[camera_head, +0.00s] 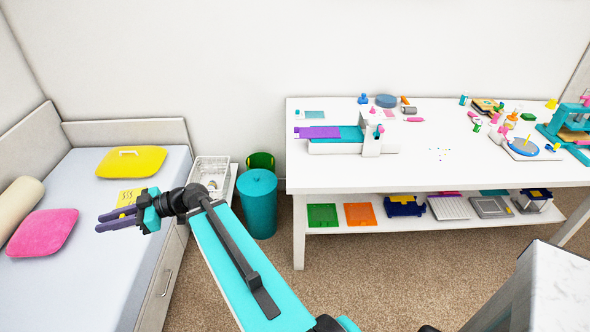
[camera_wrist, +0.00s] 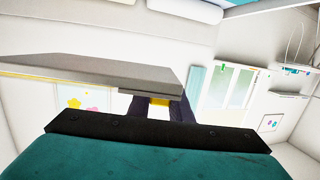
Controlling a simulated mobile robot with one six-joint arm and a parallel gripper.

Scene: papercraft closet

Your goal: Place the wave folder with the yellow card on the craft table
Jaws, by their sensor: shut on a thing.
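A yellow card with dark wave marks (camera_head: 130,196), which I take for the wave folder's card, shows just behind my gripper (camera_head: 99,222) in the head view, over the daybed. My gripper's purple fingers point left and are shut. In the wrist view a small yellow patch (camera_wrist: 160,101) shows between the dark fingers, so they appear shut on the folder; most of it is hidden. A grey slab (camera_wrist: 100,68) lies across the wrist view, and I cannot tell whether it is part of the folder. The white craft table (camera_head: 420,172) stands at the right, away from my gripper.
A purple and teal cutting machine (camera_head: 345,139) occupies the table's left side; small items and a teal press (camera_head: 575,122) crowd its right. A teal bin (camera_head: 257,205) stands between daybed (camera_head: 70,285) and table. A lower shelf (camera_head: 385,206) holds trays.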

